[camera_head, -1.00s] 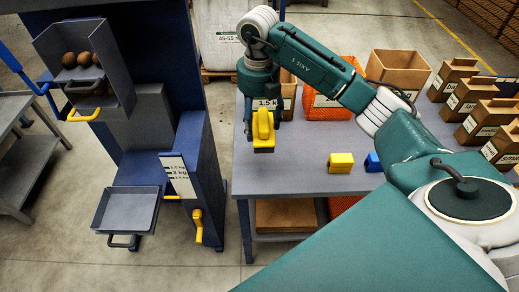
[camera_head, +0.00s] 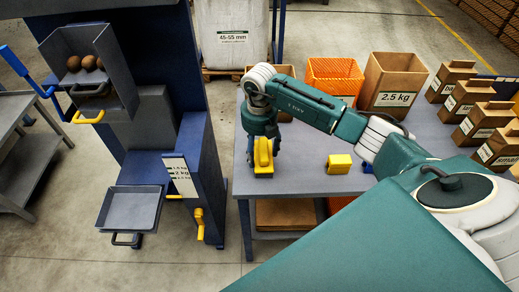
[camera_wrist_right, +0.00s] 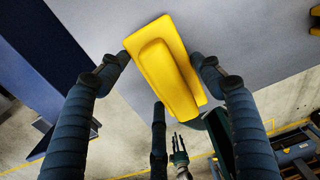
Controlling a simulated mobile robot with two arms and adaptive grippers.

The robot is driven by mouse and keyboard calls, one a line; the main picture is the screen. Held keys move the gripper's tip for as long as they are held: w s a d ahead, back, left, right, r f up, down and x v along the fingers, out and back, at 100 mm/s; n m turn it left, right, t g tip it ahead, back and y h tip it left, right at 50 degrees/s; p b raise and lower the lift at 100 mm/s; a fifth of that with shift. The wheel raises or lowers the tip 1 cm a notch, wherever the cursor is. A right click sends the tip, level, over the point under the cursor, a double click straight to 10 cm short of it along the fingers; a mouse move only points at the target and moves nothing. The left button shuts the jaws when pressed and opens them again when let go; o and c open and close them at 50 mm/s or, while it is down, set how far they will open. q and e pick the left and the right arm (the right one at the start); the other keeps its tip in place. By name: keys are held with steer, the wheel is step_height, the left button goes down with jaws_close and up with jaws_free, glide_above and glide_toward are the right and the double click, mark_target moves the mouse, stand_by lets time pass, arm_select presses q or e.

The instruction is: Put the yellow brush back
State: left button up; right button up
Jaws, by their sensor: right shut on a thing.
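The yellow brush (camera_head: 263,158) is at the left end of the grey table (camera_head: 310,184). My right gripper (camera_head: 263,143) is shut on it from above. In the right wrist view the brush (camera_wrist_right: 168,68) has a flat yellow base with a raised ridge, gripped between the two dark fingers of my right gripper (camera_wrist_right: 164,68). I cannot tell whether the brush touches the table. A small teal hand, perhaps my left gripper (camera_wrist_right: 180,155), shows low in the right wrist view; its opening is unclear. My left arm is not in the head view.
A yellow block (camera_head: 339,163) and a partly hidden blue one (camera_head: 369,166) lie right of the brush. An orange crate (camera_head: 335,72) and cardboard boxes (camera_head: 395,82) line the table's back. The blue grader (camera_head: 190,150), with potatoes and a grey tray (camera_head: 131,207), stands left.

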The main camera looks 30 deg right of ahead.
mark_target(260, 147)
steer(key=shift+f, duration=0.1)
steer(key=o, duration=0.7)
steer(key=shift+f, duration=0.1)
steer(key=o, duration=0.4)
steer(key=shift+r, duration=0.2)
step_height(260, 147, up, 11)
steer(key=b, duration=0.3)
steer(key=shift+r, duration=0.55)
